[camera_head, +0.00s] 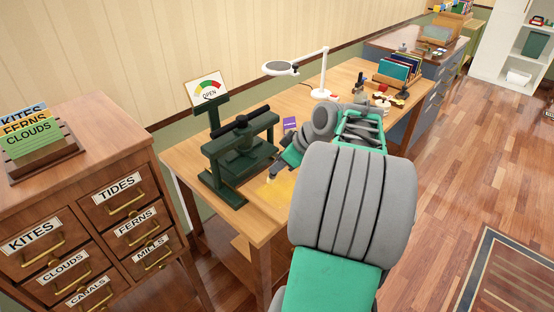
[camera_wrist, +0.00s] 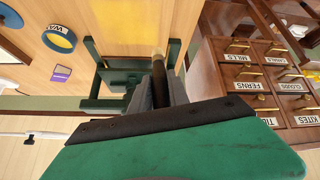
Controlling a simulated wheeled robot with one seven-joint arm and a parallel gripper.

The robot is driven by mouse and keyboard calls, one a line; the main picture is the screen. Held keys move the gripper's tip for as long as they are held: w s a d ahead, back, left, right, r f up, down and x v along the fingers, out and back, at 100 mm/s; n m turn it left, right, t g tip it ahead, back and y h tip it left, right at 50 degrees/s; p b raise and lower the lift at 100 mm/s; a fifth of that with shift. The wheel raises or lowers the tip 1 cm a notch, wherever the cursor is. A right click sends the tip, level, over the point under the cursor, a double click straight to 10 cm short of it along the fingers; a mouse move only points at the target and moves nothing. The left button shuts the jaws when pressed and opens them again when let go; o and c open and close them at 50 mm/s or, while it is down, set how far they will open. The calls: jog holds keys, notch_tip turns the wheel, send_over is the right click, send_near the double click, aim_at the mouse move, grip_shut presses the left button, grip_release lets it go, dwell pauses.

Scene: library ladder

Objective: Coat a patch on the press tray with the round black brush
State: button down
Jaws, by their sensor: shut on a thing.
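The dark green press (camera_head: 238,150) stands on the wooden desk; in the wrist view its frame (camera_wrist: 108,90) is partly cut by my gripper. My gripper (camera_head: 273,173) is above the patch's far edge, shut on the round black brush. I cannot tell whether the tip touches the patch.
A purple box (camera_head: 290,124) and a white lamp (camera_head: 322,92) are further along the desk (camera_head: 182,156). A blue-rimmed WAX tin (camera_wrist: 58,38) shows in the wrist view. A drawer cabinet (camera_head: 90,190) stands at left.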

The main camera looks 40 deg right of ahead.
jog(key=shift+f+b, duration=0.6)
jog(key=shift+f, duration=0.8)
